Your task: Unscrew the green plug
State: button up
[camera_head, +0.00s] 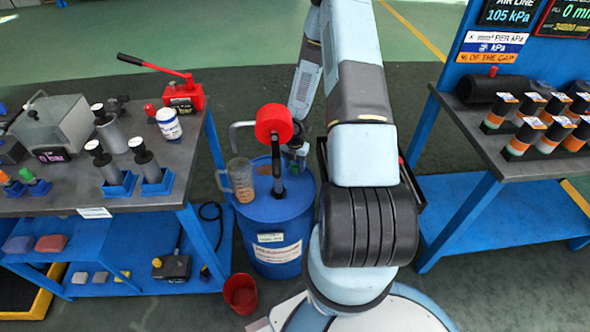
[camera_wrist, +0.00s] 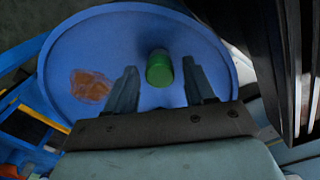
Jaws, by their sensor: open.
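The green plug (camera_wrist: 159,68) stands on the top of the blue drum (camera_wrist: 110,30) in the wrist view. My gripper (camera_wrist: 160,80) is open, with one finger on each side of the plug and a gap to both. I cannot tell how far down the fingers reach along the plug. In the head view the drum (camera_head: 275,225) stands between the two benches, and my gripper (camera_head: 292,155) is over its far right part.
A red-headed hand pump (camera_head: 274,123) rises from the drum, close to my gripper. A jug (camera_head: 240,180) of brown liquid stands on the drum's left edge. A red bucket (camera_head: 241,293) is on the floor. Benches with tools flank the drum.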

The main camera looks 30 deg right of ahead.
jog(key=m, duration=1)
jog(key=shift+m, duration=0.3)
jog(key=m, duration=0.4)
jog(key=shift+m, duration=0.3)
jog(key=m, duration=0.4)
jog(key=shift+m, duration=0.3)
jog(key=m, duration=0.3)
jog(key=shift+m, duration=0.4)
jog(key=m, duration=0.7)
